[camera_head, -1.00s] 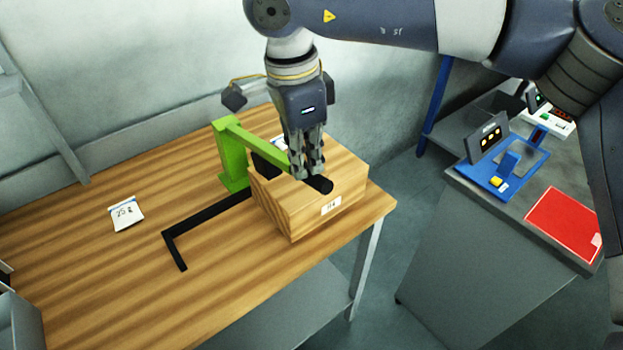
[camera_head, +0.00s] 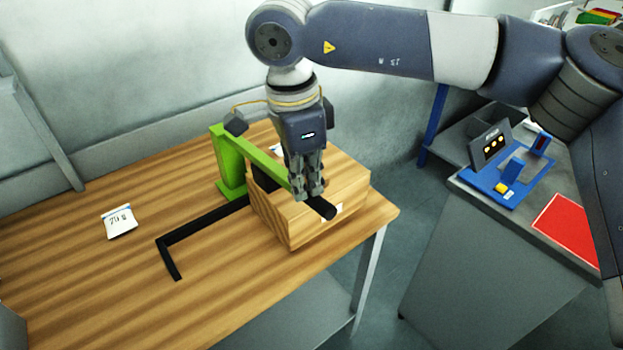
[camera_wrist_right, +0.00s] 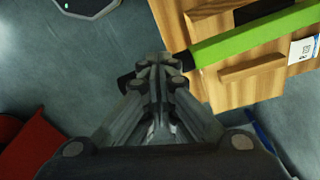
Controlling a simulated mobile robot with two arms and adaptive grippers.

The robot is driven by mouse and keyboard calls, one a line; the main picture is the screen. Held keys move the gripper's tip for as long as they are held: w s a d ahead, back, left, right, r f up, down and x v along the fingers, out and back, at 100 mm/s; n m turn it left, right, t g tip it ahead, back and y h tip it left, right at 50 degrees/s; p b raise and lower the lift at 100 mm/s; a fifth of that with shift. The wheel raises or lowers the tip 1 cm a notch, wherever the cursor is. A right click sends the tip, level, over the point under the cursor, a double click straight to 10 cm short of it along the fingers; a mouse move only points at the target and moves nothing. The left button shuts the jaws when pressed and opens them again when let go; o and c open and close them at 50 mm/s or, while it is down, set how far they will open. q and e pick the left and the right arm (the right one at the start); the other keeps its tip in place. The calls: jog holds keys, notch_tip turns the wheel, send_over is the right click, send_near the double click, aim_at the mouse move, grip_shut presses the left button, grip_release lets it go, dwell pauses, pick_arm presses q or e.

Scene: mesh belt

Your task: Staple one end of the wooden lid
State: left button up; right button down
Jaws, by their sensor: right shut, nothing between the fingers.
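The wooden box (camera_head: 282,224) with its lid (camera_head: 345,178) stands at the right front corner of the wooden table. A green stapler (camera_head: 232,160) stands behind it, its arm reaching over the lid to a black handle (camera_head: 318,207) at the box's front edge. My right gripper (camera_head: 309,194) is shut and empty, pointing down with its fingertips on or right beside the handle. In the right wrist view the shut fingers (camera_wrist_right: 158,72) overlap the black handle end, and the green arm (camera_wrist_right: 250,36) runs off to the right. Contact with the lid is hidden. My left gripper is out of view.
A black angle guide (camera_head: 205,225) lies on the table (camera_head: 80,270) left of the box. A white paper label (camera_head: 118,221) lies farther left. A grey bench at right holds a blue device (camera_head: 505,170) and a red mat (camera_head: 572,228). A floor gap separates them.

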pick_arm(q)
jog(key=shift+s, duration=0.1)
pick_arm(e)
jog(key=shift+s+a, duration=0.1)
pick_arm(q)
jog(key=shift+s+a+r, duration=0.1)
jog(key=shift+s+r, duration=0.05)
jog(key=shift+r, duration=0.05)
pick_arm(e)
jog(key=a, duration=0.2)
jog(key=s+r, duration=0.1)
jog(key=shift+a, duration=0.4)
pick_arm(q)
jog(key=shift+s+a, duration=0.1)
pick_arm(e)
jog(key=shift+r, duration=0.15)
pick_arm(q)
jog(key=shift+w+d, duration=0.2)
pick_arm(e)
notch_tip(320, 180, up, 12)
jog(key=a, duration=0.1)
jog(key=shift+s+a, duration=0.15)
jog(key=shift+s, duration=0.05)
